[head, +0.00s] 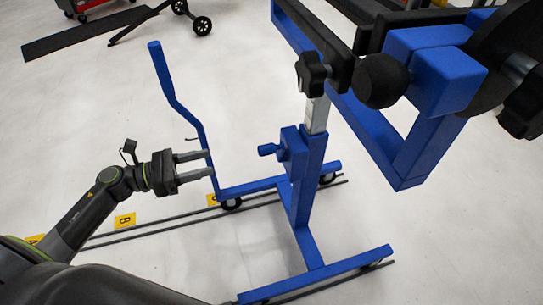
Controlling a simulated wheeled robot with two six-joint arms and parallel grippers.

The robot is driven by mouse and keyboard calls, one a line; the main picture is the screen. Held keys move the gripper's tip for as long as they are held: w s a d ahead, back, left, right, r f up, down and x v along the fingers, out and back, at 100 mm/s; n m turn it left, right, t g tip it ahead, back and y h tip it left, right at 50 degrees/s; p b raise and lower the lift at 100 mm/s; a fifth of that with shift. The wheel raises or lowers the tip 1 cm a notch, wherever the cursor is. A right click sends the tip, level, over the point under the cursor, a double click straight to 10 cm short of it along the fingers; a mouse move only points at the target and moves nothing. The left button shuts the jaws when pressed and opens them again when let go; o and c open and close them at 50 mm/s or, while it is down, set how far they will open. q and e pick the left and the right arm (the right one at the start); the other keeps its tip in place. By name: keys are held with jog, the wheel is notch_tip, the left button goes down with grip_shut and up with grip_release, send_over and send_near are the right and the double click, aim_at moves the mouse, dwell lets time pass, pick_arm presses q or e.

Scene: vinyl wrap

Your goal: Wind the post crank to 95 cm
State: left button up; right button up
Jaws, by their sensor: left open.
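A blue post (307,190) stands upright on a wheeled blue base, with a silver inner tube (317,114) rising out of its top. A blue block (293,153) with a small blue knob-ended crank (268,150) sits on the post's left side. No height scale is readable. My left gripper (211,162) is open, its two fingers pointing right toward the post. It is left of the crank, with a clear gap. Its fingertips overlap the bent blue handle bar (190,118) in the picture; I cannot tell whether they touch. My right gripper is out of view.
A blue frame (408,165) with black knobs (313,72) fills the upper right. Floor rails (150,232) run under the base wheels, beside yellow markers (125,220). A black strip (80,36) and a wheeled stand (202,26) lie at the upper left. Open floor surrounds the base.

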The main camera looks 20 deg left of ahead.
aim_at(277, 147)
pick_arm(q)
jog(key=x, duration=1.7)
jog(key=shift+s+d+p, duration=0.15)
jog(key=shift+d+p, duration=0.2)
jog(key=shift+d, duration=0.05)
jog(key=shift+c, duration=0.5)
grip_shut()
